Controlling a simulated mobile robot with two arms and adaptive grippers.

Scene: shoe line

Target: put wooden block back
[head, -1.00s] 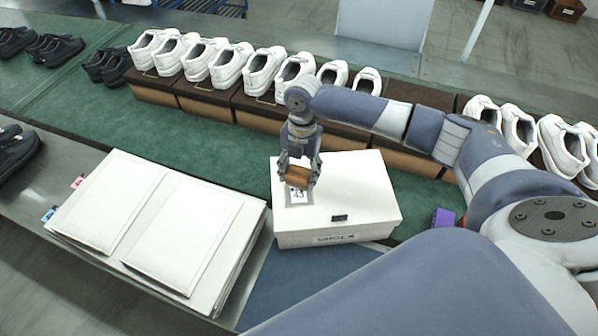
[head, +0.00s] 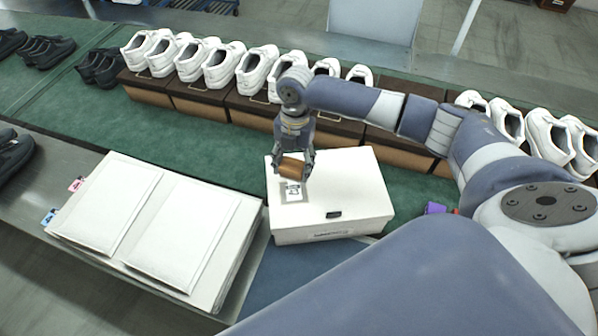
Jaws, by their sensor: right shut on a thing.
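A small brown wooden block (head: 292,168) is between the fingers of my right gripper (head: 293,161). The gripper is shut on it and points down over the left part of a white shoe box (head: 345,195). The block is beside and partly over a printed label (head: 291,191) on the lid. I cannot tell whether the block touches the lid. My left gripper does not show.
A stack of white panels (head: 110,205) lies left of the box. White shoes (head: 257,73) stand in a row on brown boxes (head: 199,101) behind. Black shoes (head: 103,68) are at the far left. A purple item (head: 435,208) lies right of the box. Green mat (head: 170,140) is bare in between.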

